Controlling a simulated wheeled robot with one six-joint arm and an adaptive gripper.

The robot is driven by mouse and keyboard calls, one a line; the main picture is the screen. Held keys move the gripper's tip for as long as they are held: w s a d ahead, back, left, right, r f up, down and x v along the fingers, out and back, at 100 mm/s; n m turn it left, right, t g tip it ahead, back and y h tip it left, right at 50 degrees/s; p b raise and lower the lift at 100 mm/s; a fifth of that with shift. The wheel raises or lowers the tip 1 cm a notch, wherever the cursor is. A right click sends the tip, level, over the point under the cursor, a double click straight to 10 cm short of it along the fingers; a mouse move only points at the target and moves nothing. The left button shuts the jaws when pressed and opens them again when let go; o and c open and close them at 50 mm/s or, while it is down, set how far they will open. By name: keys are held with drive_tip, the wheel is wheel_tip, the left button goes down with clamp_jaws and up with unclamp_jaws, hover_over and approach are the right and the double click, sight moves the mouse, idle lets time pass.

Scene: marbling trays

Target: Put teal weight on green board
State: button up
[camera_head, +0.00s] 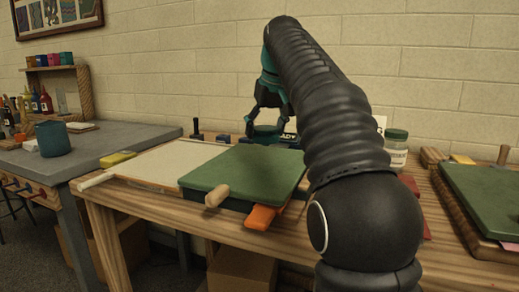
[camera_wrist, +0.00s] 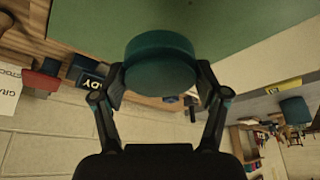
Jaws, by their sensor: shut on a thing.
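The teal weight (camera_head: 263,131) is a short round block. It shows large in the wrist view (camera_wrist: 160,68), between the two fingers. My gripper (camera_head: 268,112) is shut on its sides. In the head view the weight appears just past the back edge of the green board (camera_head: 245,172); a gap or contact below it cannot be told. In the wrist view the green board (camera_wrist: 225,22) fills the top behind the weight. The board's middle is bare, and my arm covers part of its right side.
A wooden dowel (camera_head: 217,195) and an orange block (camera_head: 261,217) sit at the board's front edge. A pale tray (camera_head: 165,162) lies to its left. A glass jar (camera_head: 396,150) stands behind my arm. Another green board (camera_head: 490,195) lies far right.

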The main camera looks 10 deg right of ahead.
sight(260, 160)
drive_tip(key=shift+w+a+f, duration=0.3)
drive_tip(key=shift+a+f, duration=0.05)
drive_tip(key=shift+a, duration=0.25)
drive_tip(key=shift+f, duration=0.2)
drive_tip(key=shift+f+b, duration=0.9)
drive_tip(key=shift+f, duration=0.9)
drive_tip(key=shift+f, duration=0.15)
drive_tip(key=o, duration=1.8)
drive_tip(key=p+v, duration=0.2)
drive_tip(key=v, duration=1)
